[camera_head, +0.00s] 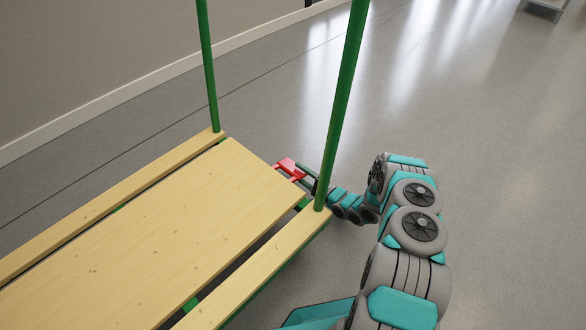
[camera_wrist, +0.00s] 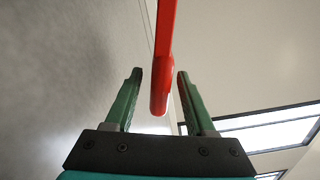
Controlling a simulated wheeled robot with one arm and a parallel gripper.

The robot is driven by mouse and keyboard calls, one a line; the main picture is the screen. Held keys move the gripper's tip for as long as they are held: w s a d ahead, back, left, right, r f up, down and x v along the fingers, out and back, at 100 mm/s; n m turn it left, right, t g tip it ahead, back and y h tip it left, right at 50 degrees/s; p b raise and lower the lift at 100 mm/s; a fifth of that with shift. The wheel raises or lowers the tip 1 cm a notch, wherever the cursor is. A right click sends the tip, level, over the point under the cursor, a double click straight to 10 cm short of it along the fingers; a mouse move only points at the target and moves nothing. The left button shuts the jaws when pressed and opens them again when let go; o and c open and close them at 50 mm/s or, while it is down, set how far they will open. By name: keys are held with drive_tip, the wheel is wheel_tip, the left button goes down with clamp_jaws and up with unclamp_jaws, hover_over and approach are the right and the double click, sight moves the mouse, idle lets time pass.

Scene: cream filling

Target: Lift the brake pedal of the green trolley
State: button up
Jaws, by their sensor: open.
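The green trolley has a slatted wooden deck (camera_head: 165,240) and two green uprights at its far end. Its red brake pedal (camera_head: 290,169) sticks out at that far end, just past the deck edge. My gripper is at the pedal's right side in the head view, mostly hidden behind the green upright. In the wrist view my gripper (camera_wrist: 157,95) is open, and the red pedal (camera_wrist: 161,85) comes down from the top with its end between the two green fingers. A gap shows on both sides of it; I cannot tell whether it touches at depth.
The right green upright (camera_head: 345,100) stands close to my wrist, and the deck's right plank (camera_head: 260,270) runs beside my arm. A wall (camera_head: 90,60) with a pale baseboard is at the left.

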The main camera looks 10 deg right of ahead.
sight(294, 168)
drive_tip(key=shift+x, duration=1.8)
clamp_jaws()
